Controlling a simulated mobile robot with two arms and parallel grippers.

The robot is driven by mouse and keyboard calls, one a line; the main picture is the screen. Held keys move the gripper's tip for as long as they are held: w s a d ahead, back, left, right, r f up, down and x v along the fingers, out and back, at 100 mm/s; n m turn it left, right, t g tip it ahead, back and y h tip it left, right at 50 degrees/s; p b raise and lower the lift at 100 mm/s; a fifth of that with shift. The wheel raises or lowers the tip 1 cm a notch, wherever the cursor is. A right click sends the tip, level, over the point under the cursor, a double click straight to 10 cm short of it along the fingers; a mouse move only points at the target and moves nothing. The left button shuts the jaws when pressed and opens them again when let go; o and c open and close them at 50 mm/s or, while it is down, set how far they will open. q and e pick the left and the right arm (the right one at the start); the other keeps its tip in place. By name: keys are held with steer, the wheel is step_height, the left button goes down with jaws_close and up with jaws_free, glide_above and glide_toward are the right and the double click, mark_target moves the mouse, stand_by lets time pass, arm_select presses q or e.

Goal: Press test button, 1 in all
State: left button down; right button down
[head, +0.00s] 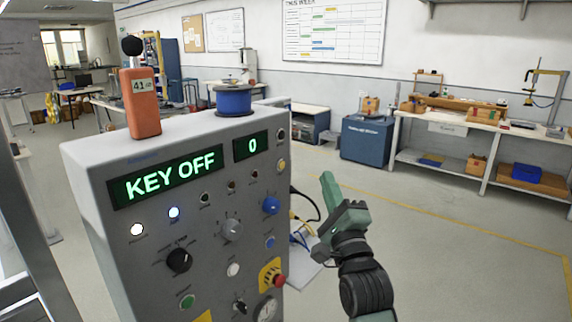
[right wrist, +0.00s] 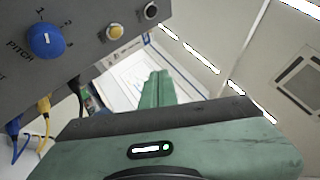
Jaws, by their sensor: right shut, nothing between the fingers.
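A grey control panel (head: 128,275) stands at the left in the head view. Its display (head: 168,177) reads KEY OFF and a smaller display (head: 251,146) reads 0. The face carries a white button (head: 233,270), a green button (head: 187,301), a yellow button (head: 281,166) and a blue knob (head: 270,205), marked PITCH in the right wrist view (right wrist: 46,41). The button labels are too small to read, so I cannot tell which is the test button. My right gripper (head: 327,180) is shut and empty, right of the panel, apart from it. My left gripper is out of view.
A red stop button (head: 279,282) sits on a yellow plate low on the panel. An orange handset (head: 140,104) and a blue spool (head: 234,100) stand on its top. Cables hang at its right side. Open floor lies right of my gripper, before a workbench (head: 455,124).

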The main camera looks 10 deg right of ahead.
mark_target(282, 165)
steer(key=shift+a, duration=0.1)
steer(key=w+a+b, duration=0.2)
steer(key=w+a, duration=0.3)
steer(key=w, duration=0.2)
steer(key=shift+a, duration=0.15)
stand_by(2.2)
steer(key=shift+w+a, duration=0.25)
steer(key=shift+w, duration=0.05)
